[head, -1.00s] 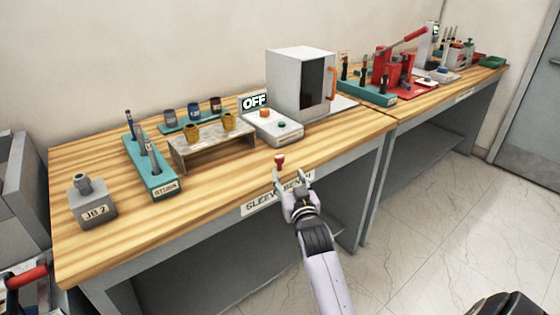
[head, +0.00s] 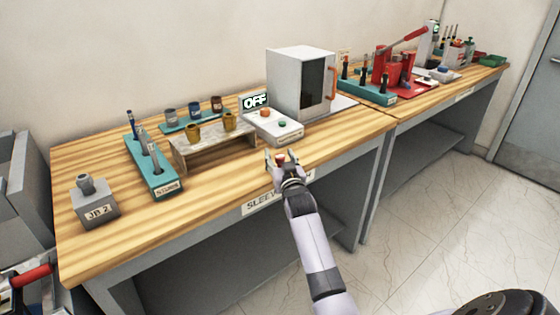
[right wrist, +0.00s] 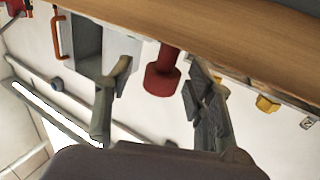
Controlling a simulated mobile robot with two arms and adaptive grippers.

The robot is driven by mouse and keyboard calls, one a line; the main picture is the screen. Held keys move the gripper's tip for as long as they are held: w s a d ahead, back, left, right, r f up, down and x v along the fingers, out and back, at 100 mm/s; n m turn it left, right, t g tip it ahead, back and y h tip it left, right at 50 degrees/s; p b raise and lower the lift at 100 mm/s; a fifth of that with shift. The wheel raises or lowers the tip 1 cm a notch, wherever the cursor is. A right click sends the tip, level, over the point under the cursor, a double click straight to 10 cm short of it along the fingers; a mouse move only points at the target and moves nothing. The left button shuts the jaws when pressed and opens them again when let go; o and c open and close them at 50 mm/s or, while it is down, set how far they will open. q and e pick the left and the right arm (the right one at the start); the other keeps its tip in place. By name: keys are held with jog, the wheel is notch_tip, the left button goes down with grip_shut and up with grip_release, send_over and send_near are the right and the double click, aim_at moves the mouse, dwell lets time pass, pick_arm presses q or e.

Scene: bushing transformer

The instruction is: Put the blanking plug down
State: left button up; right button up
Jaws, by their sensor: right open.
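The blanking plug (head: 281,160) is a small red piece standing on the wooden bench (head: 230,180) near its front edge. My right gripper (head: 283,156) is open, with its fingers on either side of the plug. In the right wrist view the red plug (right wrist: 161,78) shows between the spread fingers (right wrist: 155,95), with a gap on each side. The bench appears along the top of that view. My left gripper is not in view.
A white control box (head: 272,127) with an OFF sign and a white oven (head: 300,82) stand behind the plug. A stand with yellow cups (head: 215,148), a teal tool rack (head: 152,170) and a grey block marked JB 2 (head: 93,205) are to the left.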

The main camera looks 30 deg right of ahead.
aim_at(280, 156)
jog(key=c, duration=1)
notch_tip(280, 156, up, 20)
jog(key=s+a+f+n+t+y, duration=0.1)
jog(key=s+a+f+y, duration=0.1)
jog(key=s+a+f, duration=0.35)
jog(key=s+a+f+n+y, duration=0.1)
jog(key=s+a+f, duration=0.1)
jog(key=a+f, duration=0.55)
jog(key=s+a+f+y, duration=0.1)
jog(key=s+a+f, duration=0.1)
jog(key=s, duration=0.6)
jog(key=s+a+f+n+y, duration=0.1)
jog(key=s+a+f, duration=0.2)
jog(key=s+a, duration=0.2)
jog(key=s+a+f+n+y, duration=0.1)
jog(key=s+a+f, duration=0.2)
jog(key=s, duration=0.8)
jog(key=shift+s+a+f, duration=0.15)
jog(key=shift+s+a, duration=0.05)
jog(key=shift+a, duration=0.25)
